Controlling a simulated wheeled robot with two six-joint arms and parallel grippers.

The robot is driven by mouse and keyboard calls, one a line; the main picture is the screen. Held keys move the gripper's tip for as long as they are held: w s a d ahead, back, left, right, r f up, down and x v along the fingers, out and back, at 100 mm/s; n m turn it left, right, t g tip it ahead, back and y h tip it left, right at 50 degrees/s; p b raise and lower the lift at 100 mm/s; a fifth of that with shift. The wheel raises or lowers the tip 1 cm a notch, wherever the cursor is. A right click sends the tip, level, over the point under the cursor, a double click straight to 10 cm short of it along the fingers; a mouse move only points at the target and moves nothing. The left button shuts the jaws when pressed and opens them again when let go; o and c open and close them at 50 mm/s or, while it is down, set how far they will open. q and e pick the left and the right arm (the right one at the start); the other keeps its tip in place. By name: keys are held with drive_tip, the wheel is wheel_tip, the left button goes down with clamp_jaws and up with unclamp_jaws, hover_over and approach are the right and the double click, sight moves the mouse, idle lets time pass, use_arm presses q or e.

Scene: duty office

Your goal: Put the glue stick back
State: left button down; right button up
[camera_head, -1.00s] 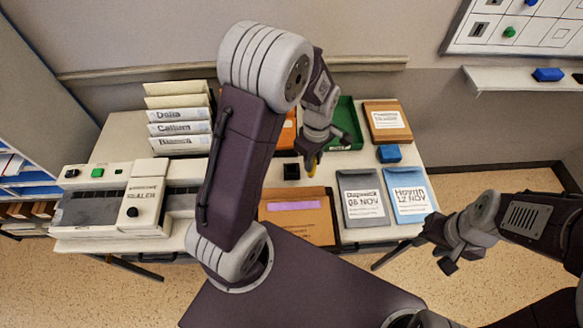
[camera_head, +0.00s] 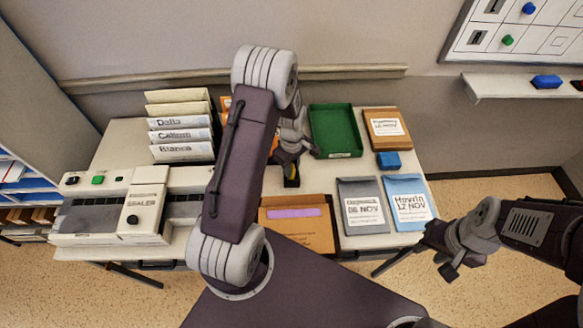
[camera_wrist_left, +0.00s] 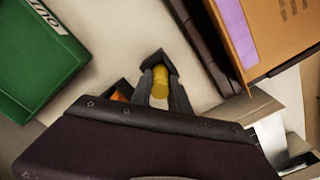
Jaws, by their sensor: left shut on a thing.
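The glue stick (camera_wrist_left: 160,82) is yellow and held between the dark fingers of my left gripper (camera_wrist_left: 158,92) in the left wrist view. I cannot tell whether the stick's lower end is inside the holder. My right gripper (camera_head: 442,256) is open and empty, off the table's right front corner.
A green tray (camera_head: 335,153), a blue block (camera_head: 388,160) and a brown packet (camera_head: 385,141) are to the right. Grey (camera_head: 363,230) and blue (camera_head: 408,222) envelopes and a brown folder (camera_head: 297,238) lie in front. A sealer machine (camera_head: 140,215) and file folders (camera_head: 182,153) are left.

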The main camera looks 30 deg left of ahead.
use_arm(q)
drive_tip(key=shift+f, duration=0.1)
drive_tip(key=c, duration=1.3)
unclamp_jaws()
drive_tip(key=shift+o, duration=0.2)
wheel_tip(320, 180, up, 12)
drive_tip(key=s+d+m, duration=0.3)
drive_tip(key=s+m, duration=0.3)
drive_tip(key=m, duration=0.1)
drive_tip(key=s+d+r+m+t, duration=0.1)
drive_tip(key=s+d+m, duration=0.3)
drive_tip(key=s+m, duration=0.2)
drive_tip(key=shift+s+d+r+m, duration=0.25)
drive_tip(key=shift+s+m, duration=0.05)
drive_tip(key=shift+m, duration=0.3)
